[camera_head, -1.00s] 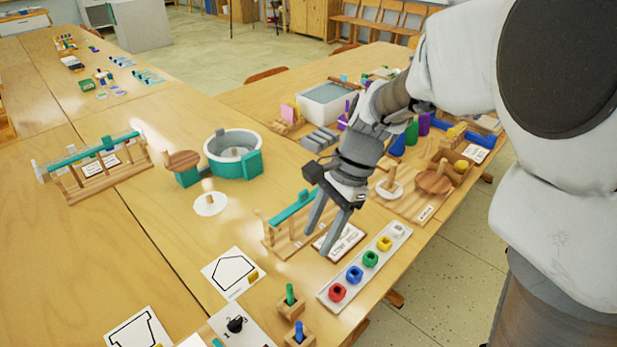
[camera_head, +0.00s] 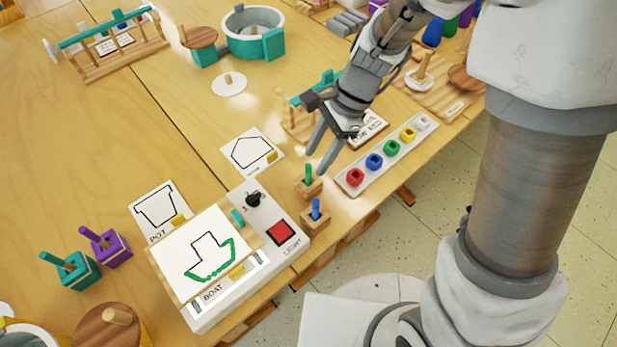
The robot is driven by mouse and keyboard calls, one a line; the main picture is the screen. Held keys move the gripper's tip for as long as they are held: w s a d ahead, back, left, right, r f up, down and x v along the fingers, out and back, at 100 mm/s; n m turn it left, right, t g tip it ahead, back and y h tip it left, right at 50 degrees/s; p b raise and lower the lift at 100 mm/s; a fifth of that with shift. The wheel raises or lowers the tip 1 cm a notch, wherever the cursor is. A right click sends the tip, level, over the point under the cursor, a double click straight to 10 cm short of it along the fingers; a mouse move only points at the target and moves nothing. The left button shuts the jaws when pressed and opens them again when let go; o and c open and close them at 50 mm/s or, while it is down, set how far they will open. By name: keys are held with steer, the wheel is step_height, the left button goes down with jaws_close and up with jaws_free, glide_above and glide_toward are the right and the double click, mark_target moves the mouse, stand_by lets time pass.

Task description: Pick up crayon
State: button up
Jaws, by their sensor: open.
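A green crayon-like stick (camera_head: 308,174) stands upright in a small wooden block. A blue one (camera_head: 316,209) stands in a similar block just in front of it. A teal stick (camera_head: 57,261) and a purple stick (camera_head: 91,236) lean tilted in holders of their own colours at the lower left. I cannot tell which of these is the crayon meant. My gripper (camera_head: 317,162) points down, open and empty, with its fingers apart. In the picture its fingertips are just above and right of the green stick; I see no contact.
A white tray with coloured rings (camera_head: 430,125) lies right of my gripper. A light box with a boat drawing (camera_head: 180,305) and a red button (camera_head: 281,232) stands at the front. Drawing cards (camera_head: 240,150) lie to the left. The table's front edge is close.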

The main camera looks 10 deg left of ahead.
mark_target(309, 171)
steer(key=b+x, duration=0.2)
steer(key=x, duration=0.3)
steer(key=shift+a+f, duration=0.1)
steer(key=shift+f, duration=0.1)
steer(key=shift+r, duration=0.1)
jaws_close()
stand_by(1.1)
